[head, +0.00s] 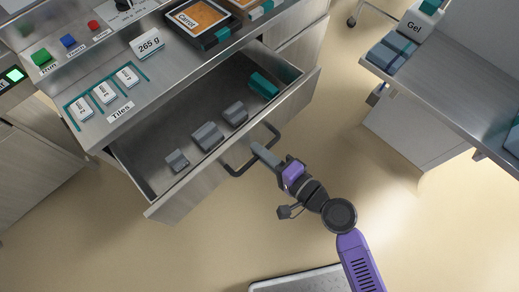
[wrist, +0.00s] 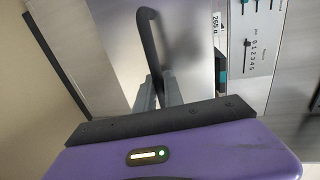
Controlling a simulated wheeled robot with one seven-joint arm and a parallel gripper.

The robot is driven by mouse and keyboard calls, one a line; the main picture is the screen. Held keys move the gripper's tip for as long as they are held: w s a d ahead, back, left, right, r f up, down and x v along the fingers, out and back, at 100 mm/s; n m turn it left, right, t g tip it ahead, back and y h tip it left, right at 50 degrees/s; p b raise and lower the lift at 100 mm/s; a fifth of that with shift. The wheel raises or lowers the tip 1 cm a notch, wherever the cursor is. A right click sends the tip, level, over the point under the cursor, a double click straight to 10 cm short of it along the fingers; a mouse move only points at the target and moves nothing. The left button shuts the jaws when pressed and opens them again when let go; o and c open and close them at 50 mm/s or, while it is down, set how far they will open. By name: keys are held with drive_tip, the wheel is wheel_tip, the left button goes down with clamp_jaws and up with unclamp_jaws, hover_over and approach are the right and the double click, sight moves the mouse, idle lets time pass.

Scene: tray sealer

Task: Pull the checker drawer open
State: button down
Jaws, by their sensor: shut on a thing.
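The checker drawer (head: 215,180) stands pulled out from the steel counter in the head view, with its inside showing. It holds several grey blocks (head: 207,136) and a teal block (head: 263,86). Its dark bar handle (head: 236,172) runs along the front; it also shows in the wrist view (wrist: 148,40). My gripper (head: 256,149) is at the handle, in front of the drawer's middle. In the wrist view its grey fingers (wrist: 158,92) are shut around the lower end of the handle as pictured. The exact finger contact is partly hidden.
The counter above holds white tiles (head: 105,91) in a teal rack, a 265 g display (head: 149,43), buttons and a Carrot tray (head: 199,22). A second bench (head: 440,75) with Gel packs stands at the right. Floor between is clear; a grey platform edge (head: 298,281) shows below.

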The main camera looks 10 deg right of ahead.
drive_tip(key=c, duration=1.5)
unclamp_jaws()
drive_tip(key=shift+o, duration=0.2)
drive_tip(key=v, duration=0.7)
drive_tip(key=shift+s+d, duration=0.3)
